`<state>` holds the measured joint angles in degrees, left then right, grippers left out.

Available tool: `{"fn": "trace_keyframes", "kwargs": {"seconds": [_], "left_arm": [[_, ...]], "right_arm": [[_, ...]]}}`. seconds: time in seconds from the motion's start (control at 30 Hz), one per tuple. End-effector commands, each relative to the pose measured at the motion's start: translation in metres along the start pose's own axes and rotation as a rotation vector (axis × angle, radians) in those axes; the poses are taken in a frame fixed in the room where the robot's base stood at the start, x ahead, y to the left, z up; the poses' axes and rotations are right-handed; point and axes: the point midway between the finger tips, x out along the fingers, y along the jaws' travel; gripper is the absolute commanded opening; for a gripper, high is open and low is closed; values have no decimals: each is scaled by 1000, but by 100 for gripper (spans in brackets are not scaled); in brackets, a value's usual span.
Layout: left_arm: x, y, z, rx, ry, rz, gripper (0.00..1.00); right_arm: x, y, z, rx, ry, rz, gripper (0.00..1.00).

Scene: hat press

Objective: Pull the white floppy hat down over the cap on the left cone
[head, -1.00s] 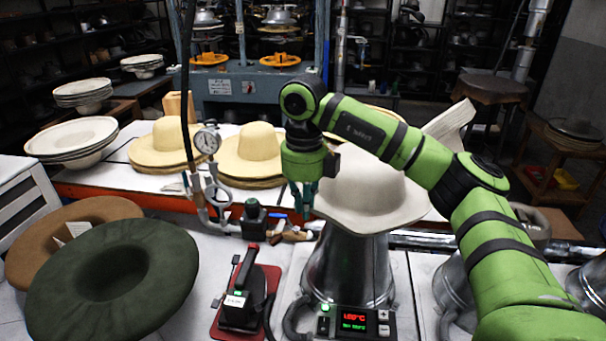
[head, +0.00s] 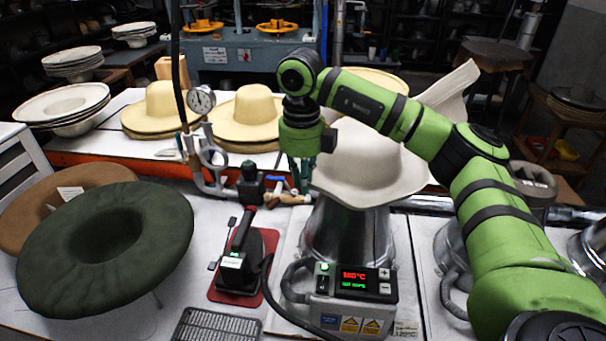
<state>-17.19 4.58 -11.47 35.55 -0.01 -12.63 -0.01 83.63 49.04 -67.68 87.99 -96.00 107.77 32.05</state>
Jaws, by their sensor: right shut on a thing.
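The white floppy hat (head: 365,165) sits on top of the left metal cone (head: 350,240), its brim turned up and flaring at the right. The cap on the cone is hidden under the hat. My right gripper (head: 302,178) points down at the left edge of the hat and is shut on the brim there. Its fingertips are small and partly dark against the table. My left gripper is not in view.
The cone's heater box (head: 350,290) stands in front, with a lit display. An iron (head: 240,265) rests on a red mat left of the cone. A green hat (head: 105,250) and a brown hat (head: 50,200) stand at left. Straw hats (head: 245,118) lie behind. A pressure gauge (head: 201,99) stands near my gripper.

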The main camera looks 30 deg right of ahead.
Motion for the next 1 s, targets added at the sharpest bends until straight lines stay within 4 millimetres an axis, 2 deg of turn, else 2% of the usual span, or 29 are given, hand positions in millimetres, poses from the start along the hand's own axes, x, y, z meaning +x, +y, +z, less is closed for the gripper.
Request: {"fn": "trace_keyframes", "kwargs": {"seconds": [0.03,0.5,0.67,1.0], "left_arm": [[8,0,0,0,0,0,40],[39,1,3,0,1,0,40],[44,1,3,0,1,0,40],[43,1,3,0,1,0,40]], "right_arm": [[9,0,0,0,0,-1,0],[54,1,0,0,0,-1,0],[61,1,0,0,-1,-1,0],[61,1,0,0,-1,-1,0]]}}
